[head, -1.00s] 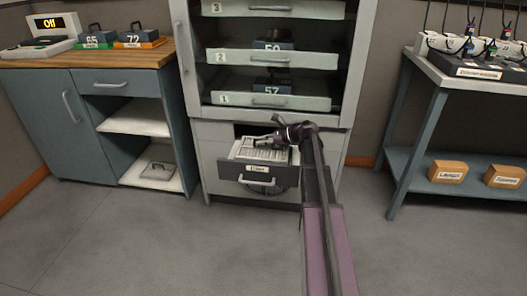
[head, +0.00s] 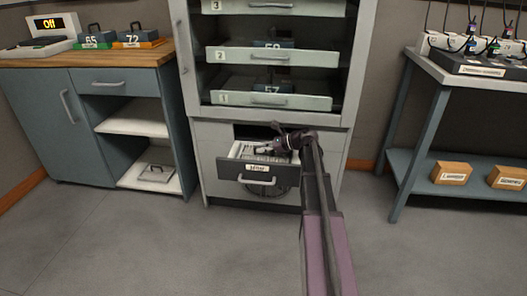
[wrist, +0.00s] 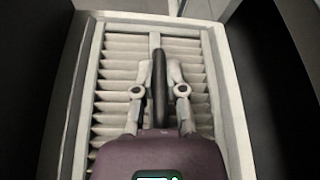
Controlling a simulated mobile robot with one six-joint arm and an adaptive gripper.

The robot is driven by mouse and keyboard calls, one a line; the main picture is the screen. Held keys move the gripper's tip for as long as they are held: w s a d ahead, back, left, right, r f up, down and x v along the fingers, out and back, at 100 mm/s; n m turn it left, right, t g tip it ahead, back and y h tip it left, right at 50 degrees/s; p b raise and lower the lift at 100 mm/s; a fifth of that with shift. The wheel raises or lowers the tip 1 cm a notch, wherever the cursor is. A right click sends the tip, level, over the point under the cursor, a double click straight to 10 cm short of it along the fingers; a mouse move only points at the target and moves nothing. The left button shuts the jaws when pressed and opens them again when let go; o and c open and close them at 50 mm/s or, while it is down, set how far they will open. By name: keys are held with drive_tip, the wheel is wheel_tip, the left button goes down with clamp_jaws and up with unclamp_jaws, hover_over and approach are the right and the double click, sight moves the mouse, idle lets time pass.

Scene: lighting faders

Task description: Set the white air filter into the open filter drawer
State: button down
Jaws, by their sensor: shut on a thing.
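The white air filter (head: 243,152) sits low in the open filter drawer (head: 230,171) at the base of the cabinet, mostly hidden behind the drawer front. In the wrist view the filter (wrist: 113,73) shows its pale pleats, light frame and dark bar handle (wrist: 159,88). My gripper (head: 264,147) is over the drawer, reaching in from the right. In the wrist view my gripper (wrist: 159,72) has one finger on each side of the handle, shut on it. Whether the filter rests on the drawer floor is hidden.
Numbered shelves (head: 270,100) stand above the drawer in the cabinet. A blue workbench (head: 95,130) is at left and a table with electrical gear (head: 470,70) at right. The grey floor (head: 150,245) in front is clear.

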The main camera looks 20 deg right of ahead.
drive_tip(key=shift+f, duration=0.1)
drive_tip(key=c, duration=0.7)
unclamp_jaws()
drive_tip(key=shift+r, duration=0.2)
drive_tip(key=shift+s+d+r, duration=0.15)
drive_tip(key=shift+s+d, duration=0.1)
drive_tip(key=shift+d, duration=0.05)
drive_tip(key=p+v, duration=0.4)
drive_tip(key=v, duration=0.5)
drive_tip(key=shift+s+d+r, duration=0.15)
drive_tip(key=shift+d+r, duration=0.05)
drive_tip(key=shift+d, duration=0.05)
drive_tip(key=shift+s+d+r, duration=0.15)
drive_tip(key=shift+s+d, duration=0.3)
drive_tip(key=shift+d, duration=0.1)
